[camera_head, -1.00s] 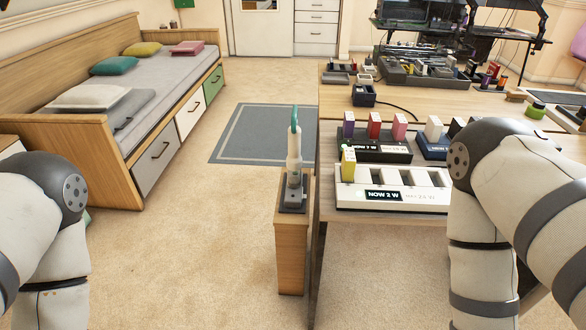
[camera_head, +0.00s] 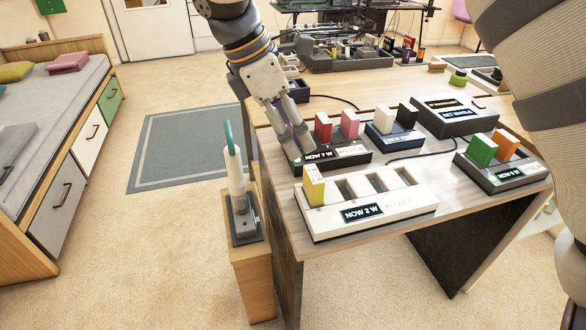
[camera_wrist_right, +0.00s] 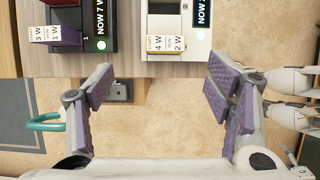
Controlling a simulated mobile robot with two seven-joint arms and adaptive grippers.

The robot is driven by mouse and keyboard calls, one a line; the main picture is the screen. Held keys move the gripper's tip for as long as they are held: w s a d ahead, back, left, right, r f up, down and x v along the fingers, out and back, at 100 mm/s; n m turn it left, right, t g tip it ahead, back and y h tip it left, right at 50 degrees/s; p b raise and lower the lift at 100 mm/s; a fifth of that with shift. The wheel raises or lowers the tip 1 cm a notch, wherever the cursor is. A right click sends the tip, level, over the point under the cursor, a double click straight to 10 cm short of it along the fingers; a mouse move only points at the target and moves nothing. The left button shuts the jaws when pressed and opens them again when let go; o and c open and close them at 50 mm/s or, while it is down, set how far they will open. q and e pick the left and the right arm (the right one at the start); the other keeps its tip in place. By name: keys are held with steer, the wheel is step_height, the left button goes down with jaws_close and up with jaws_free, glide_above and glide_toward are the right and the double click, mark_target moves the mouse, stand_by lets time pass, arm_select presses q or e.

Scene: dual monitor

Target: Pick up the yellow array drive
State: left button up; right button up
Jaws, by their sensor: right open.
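The yellow array drive (camera_head: 314,186) stands upright in the leftmost slot of a white dock (camera_head: 345,232) at the near left of the desk. Its labelled end also shows in the right wrist view (camera_wrist_right: 168,44), beyond and between the fingertips. My right gripper (camera_head: 290,130) reaches down from the top in the head view, overlapping the left end of the black dock behind the white one. In the right wrist view, its purple-padded fingers (camera_wrist_right: 160,85) are spread wide with nothing between them.
A black dock (camera_head: 362,160) behind holds red (camera_head: 323,126) and pink (camera_head: 350,123) drives; a purple drive (camera_wrist_right: 62,36) shows in the wrist view. A dock at right holds green (camera_head: 482,150) and orange (camera_head: 505,144) drives. A green-handled tool (camera_head: 236,190) stands left of the desk.

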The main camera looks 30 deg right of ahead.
mark_target(313, 173)
steer(key=x, duration=1.1)
steer(key=shift+s+f, duration=0.4)
steer(key=c, duration=1.2)
